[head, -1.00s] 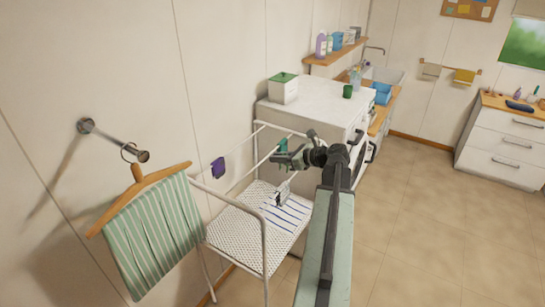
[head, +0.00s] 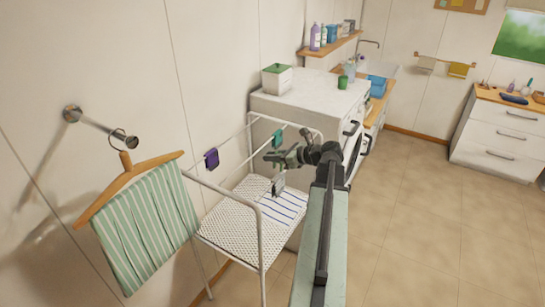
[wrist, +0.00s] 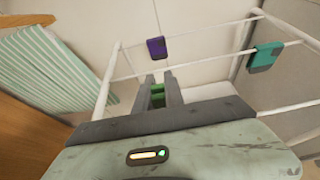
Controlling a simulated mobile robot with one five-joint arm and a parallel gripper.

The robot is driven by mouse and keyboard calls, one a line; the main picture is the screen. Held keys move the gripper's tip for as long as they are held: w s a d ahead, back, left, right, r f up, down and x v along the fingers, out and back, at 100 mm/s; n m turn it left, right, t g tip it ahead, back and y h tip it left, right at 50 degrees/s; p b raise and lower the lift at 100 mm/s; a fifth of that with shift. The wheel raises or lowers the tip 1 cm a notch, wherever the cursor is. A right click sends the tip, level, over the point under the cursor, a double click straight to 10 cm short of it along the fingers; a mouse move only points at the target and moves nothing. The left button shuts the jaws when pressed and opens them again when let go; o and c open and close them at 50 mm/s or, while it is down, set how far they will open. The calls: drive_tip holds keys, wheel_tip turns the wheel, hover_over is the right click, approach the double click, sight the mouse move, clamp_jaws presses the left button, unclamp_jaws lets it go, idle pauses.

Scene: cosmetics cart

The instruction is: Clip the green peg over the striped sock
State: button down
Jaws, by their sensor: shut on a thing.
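My gripper (wrist: 160,77) is shut on the green peg (wrist: 157,97), which shows between its fingers in the wrist view. In the head view my gripper (head: 272,157) is above the drying rack (head: 262,232), and the peg cannot be made out there. A white cloth with blue stripes (head: 285,207) is on the rack's mesh, below my gripper. A small grey-and-dark piece (head: 278,185) shows just above it. I cannot tell which of these is the striped sock. Neither shows in the wrist view, where my fingers point towards the rack's rails and the wall.
A purple item (head: 211,158) and a teal item (head: 278,138) hang on the rack's rails. A green-striped cloth (head: 145,230) hangs from a wooden hanger at left. A white washing machine (head: 310,100) stands behind the rack. The floor at right is clear.

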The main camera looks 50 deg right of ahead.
wheel_tip(320, 180, down, 6)
drive_tip(key=b, duration=0.6)
drive_tip(key=shift+f, duration=0.25)
drive_tip(key=c, duration=1.3)
unclamp_jaws()
drive_tip(key=shift+c, duration=0.2)
drive_tip(key=shift+s+r, duration=0.1)
